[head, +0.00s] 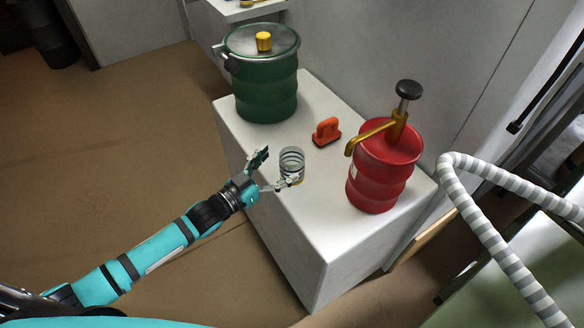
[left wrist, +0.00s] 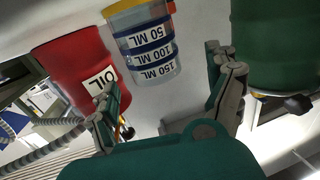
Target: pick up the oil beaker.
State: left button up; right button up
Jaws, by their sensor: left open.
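The oil beaker (head: 291,160), a clear cup with dark ring bands, stands upright on the white block near its left edge. In the left wrist view the beaker (left wrist: 152,48) appears upside down, with blue bands, 50, 100 and 150 ML marks and some yellow at its far end. My left gripper (head: 275,170) is open beside the beaker, one finger towards the back and the other at its near side, overlapping its base in the picture. In the left wrist view the open fingers (left wrist: 166,95) are spread, with the beaker ahead and between them. My right gripper is not in view.
A red drum (head: 378,180) with a yellow spout and black-topped pump stands right of the beaker; its label reads OIL. A green lidded canister (head: 265,90) stands behind, and an orange object (head: 326,131) lies between them. A striped hose (head: 480,220) curves at the right.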

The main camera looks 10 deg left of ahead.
aim_at(292, 153)
pick_arm(q)
jog(key=x, duration=0.4)
jog(key=shift+s+d+r, duration=0.2)
jog(key=shift+d+r, duration=0.05)
jog(key=shift+r, duration=0.1)
jog(key=shift+w+d+f, duration=0.1)
jog(key=shift+w+d, duration=0.2)
jog(key=shift+w, duration=0.1)
jog(key=c, duration=1.7)
jog(key=shift+r, duration=0.6)
jog(key=s+d+r, duration=0.1)
jog(key=s+d, duration=0.1)
jog(key=s, duration=0.2)
jog(key=s+d+r, duration=0.1)
jog(key=s+d, duration=0.1)
jog(key=s, duration=0.3)
jog(key=s+d+r, duration=0.2)
jog(key=s+d, duration=0.1)
jog(key=s, duration=0.2)
jog(key=shift+s+d, duration=0.1)
jog(key=shift+s, duration=0.05)
jog(key=shift+p, duration=0.3)
